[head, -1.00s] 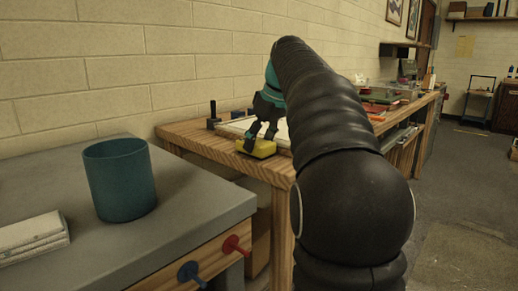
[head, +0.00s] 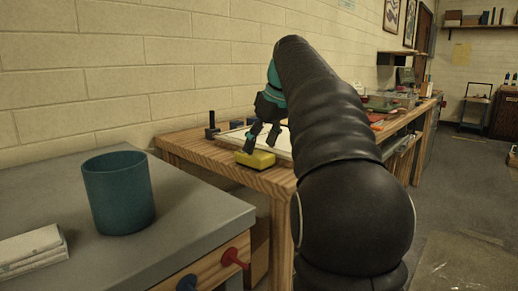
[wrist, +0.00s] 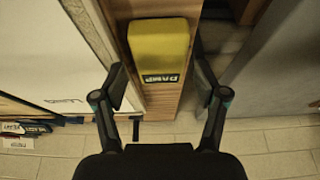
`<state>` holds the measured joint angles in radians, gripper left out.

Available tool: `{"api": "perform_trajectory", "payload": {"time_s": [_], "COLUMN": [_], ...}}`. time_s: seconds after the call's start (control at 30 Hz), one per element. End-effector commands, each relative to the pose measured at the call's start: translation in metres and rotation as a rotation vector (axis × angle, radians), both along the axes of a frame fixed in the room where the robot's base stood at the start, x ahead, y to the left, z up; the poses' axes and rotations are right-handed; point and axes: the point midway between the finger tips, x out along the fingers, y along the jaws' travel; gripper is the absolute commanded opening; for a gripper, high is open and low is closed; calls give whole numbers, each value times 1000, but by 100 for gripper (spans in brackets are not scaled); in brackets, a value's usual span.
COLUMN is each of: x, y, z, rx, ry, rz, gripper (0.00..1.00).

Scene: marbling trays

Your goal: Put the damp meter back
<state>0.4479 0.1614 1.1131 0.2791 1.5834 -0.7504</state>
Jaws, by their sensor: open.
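The damp meter is a yellow block (head: 255,160) lying on the front edge of the wooden table. My gripper (head: 260,144) is open and just above the meter, pointing down. In the wrist view my gripper's fingers (wrist: 159,82) are spread on either side of the meter's near end, apart from it and empty. My arm hides part of the table to the right.
A shallow white tray (head: 232,138) lies behind the meter, with a dark upright post (head: 211,120) at its left. A teal cup (head: 119,193) and folded white cloths (head: 30,252) stand on the grey bench (head: 190,220) in front. Open floor lies right.

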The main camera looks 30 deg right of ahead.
Motion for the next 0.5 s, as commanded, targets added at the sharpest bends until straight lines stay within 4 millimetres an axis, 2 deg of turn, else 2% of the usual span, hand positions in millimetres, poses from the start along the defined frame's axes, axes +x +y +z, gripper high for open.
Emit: {"api": "perform_trajectory", "payload": {"time_s": [0.03,0.2,0.33,0.5], "x": [-3,-16,-24,-31], "y": [-2,-7,-9,-12], "z": [14,46,66,82], "rx": [-2,-2,0,0], "ry": [-4,-4,-2,-1], "rz": [-1,-1,0,0], "gripper": [72,72,72,72]}}
